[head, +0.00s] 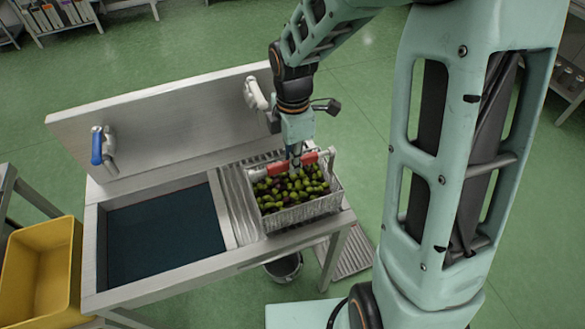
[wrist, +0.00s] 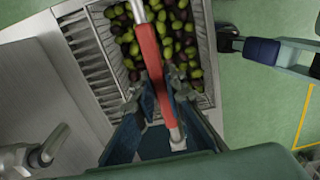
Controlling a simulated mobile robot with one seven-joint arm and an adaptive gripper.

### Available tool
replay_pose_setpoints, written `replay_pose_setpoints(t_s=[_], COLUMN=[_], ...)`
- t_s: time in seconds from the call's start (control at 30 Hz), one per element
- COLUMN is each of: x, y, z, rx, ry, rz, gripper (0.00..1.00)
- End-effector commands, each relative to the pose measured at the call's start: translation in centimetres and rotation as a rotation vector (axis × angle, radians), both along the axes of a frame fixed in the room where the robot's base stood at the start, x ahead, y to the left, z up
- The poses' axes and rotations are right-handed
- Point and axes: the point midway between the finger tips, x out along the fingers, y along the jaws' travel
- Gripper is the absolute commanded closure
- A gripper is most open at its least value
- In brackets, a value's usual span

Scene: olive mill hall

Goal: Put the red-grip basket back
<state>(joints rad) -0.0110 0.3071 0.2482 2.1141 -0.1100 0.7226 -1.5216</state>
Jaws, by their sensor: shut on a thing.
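The basket (head: 300,217) is a metal wire basket full of green and dark olives (head: 287,191). It sits at the right end of the steel sink unit, on or just over the ribbed drainer; I cannot tell if it touches. Its bar handle with a red grip (head: 320,157) stands across the top. My gripper (head: 296,165) points down from above and is shut on the red grip. In the wrist view the red grip (wrist: 150,60) runs between the fingers of my gripper (wrist: 160,88), with olives below it.
The sink basin (head: 160,240) with dark water lies left of the ribbed drainer (head: 240,205). A backsplash with a blue-handled tap (head: 97,146) and a white tap (head: 255,93) stands behind. A yellow bin (head: 40,275) is at far left. A bucket (head: 284,267) is below.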

Motion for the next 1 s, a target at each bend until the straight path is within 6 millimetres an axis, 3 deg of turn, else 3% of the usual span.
replay_pose_setpoints(t_s=[0.03, 0.13, 0.6, 0.63, 0.77, 1.0], x=[0.1, 0.0, 0.0, -0.1, -0.1, -0.1], y=[0.0, 0.0, 0.0, 0.0, 0.0, 0.0], z=[-1.1, -1.8, -2.2, -2.2, -2.2, -2.1], rx=[0.001, 0.001, 0.001, 0.000, 0.000, 0.000], ry=[-0.002, -0.002, -0.002, 0.001, 0.001, 0.001], rz=[0.000, 0.000, 0.000, 0.000, 0.000, -0.001], gripper=[1.00, 1.00, 1.00, 0.86, 0.72, 0.72])
